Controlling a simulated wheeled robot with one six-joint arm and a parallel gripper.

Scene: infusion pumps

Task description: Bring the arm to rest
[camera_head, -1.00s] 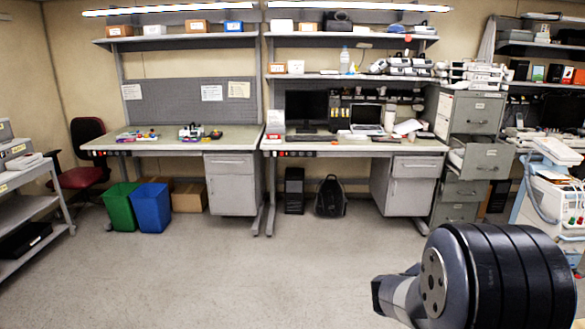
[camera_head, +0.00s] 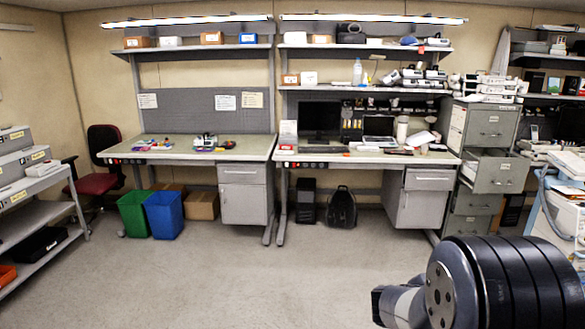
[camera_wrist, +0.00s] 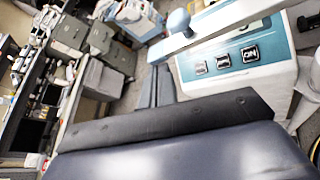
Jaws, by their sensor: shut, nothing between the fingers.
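In the wrist view my gripper (camera_wrist: 155,86) shows as two dark fingers side by side beyond its dark housing. They are shut with nothing between them. In the head view my arm (camera_head: 480,285) is folded at the lower right, with a big dark ribbed joint; the fingers are not visible there.
A white and teal device (camera_wrist: 235,58) with dark buttons stands close by in the wrist view. In the head view, two benches (camera_head: 190,148) line the back wall, a shelf cart (camera_head: 35,215) is at left, and filing cabinets (camera_head: 485,165) are at right. Open floor (camera_head: 250,275) lies ahead.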

